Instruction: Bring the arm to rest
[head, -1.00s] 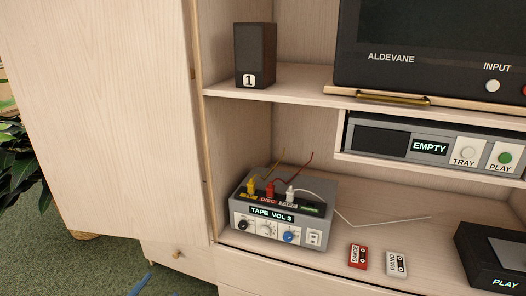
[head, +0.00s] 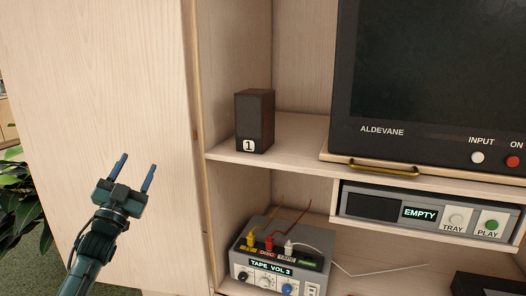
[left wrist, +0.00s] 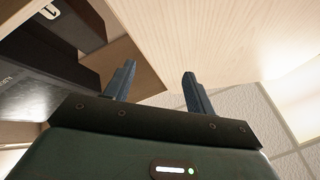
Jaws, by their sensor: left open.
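My left gripper (head: 135,174) is in the head view at the lower left, raised in front of the tall pale wood cabinet door (head: 100,90). Its two blue fingers point up and stand apart with nothing between them. In the left wrist view the same fingers (left wrist: 156,85) are spread and empty, with wood panels and pale ceiling tiles beyond. My right gripper is not in view.
A dark speaker marked 1 (head: 255,122) stands on the shelf right of my left gripper. A television (head: 430,80) is beside it. Below are a player reading EMPTY (head: 375,208) and a grey switch box (head: 268,272) with coloured plugs. A plant (head: 22,215) is at far left.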

